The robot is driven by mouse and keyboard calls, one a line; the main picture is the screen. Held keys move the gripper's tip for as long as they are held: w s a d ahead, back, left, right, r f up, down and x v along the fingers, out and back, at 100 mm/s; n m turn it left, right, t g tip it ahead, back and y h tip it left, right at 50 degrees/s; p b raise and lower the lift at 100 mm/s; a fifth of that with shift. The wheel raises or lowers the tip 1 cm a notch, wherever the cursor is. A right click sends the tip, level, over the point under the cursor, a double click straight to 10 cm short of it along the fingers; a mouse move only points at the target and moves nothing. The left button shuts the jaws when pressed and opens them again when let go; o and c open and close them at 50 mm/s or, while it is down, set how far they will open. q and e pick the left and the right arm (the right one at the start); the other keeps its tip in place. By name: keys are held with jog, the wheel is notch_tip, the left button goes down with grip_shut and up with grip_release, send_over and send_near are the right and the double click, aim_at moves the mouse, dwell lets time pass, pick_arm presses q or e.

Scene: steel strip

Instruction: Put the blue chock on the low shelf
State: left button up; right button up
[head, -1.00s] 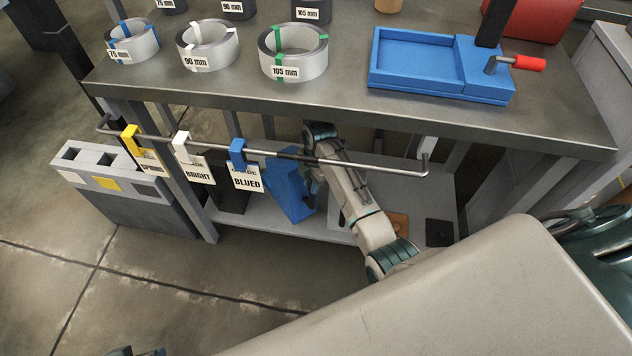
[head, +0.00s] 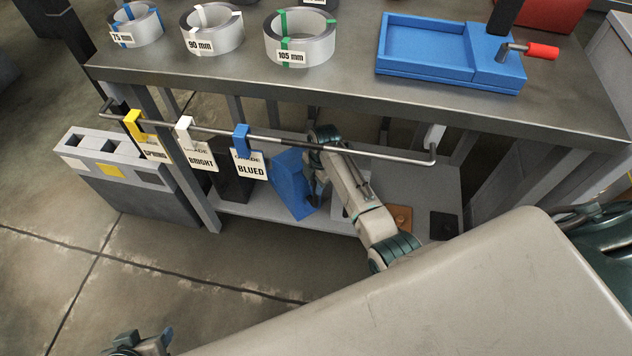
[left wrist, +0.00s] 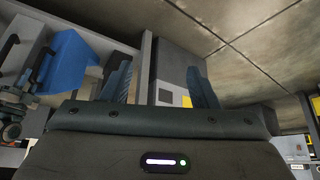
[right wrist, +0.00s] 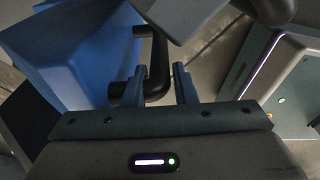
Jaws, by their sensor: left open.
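The blue chock (head: 290,186) is at the low shelf (head: 341,221) under the bench, beside a dark block, and looks slightly tilted. I cannot tell whether it rests fully on the shelf. In the right wrist view the chock (right wrist: 75,50) fills the upper left, with a black handle. My right gripper (right wrist: 157,85) has its fingers close on both sides of that handle and looks shut on it. In the head view my right arm partly hides its fingers. My left gripper (left wrist: 160,85) is open and empty, low at the left, away from the bench; the left wrist view also shows the chock (left wrist: 68,62).
A rail (head: 280,141) with hanging tags runs along the bench front above the shelf. A dark block (head: 233,172) stands left of the chock. Orange (head: 399,217) and black (head: 443,226) pads lie on the right of the shelf. A grey bin (head: 140,180) stands left.

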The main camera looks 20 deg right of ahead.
jog(key=shift+o, duration=1.3)
jog(key=shift+r, duration=0.1)
notch_tip(320, 180, up, 12)
jog(key=d+p, duration=0.1)
jog(key=p, duration=0.1)
jog(key=s+d+f+m+t+h, duration=0.1)
jog(key=s+m, duration=0.4)
jog(key=s, duration=0.4)
jog(key=s+d+f+m+t, duration=0.1)
jog(key=s+d+m, duration=0.1)
jog(key=s+m, duration=0.5)
pick_arm(q)
jog(key=shift+s+a+r+g+y, duration=0.25)
jog(key=shift+s+a+r+g, duration=0.25)
jog(key=shift+r, duration=0.15)
jog(key=shift+s+a+r+g+y, duration=0.25)
jog(key=shift+s+a+r+g, duration=0.15)
jog(key=shift+a+r+g, duration=0.15)
pick_arm(e)
jog(key=s+r+m+t, duration=0.1)
jog(key=s+r+m, duration=0.2)
jog(key=s, duration=0.5)
jog(key=s+r+m+t+h, duration=0.1)
jog(key=s+r+m, duration=0.3)
jog(key=s, duration=0.4)
jog(key=shift+r, duration=0.4)
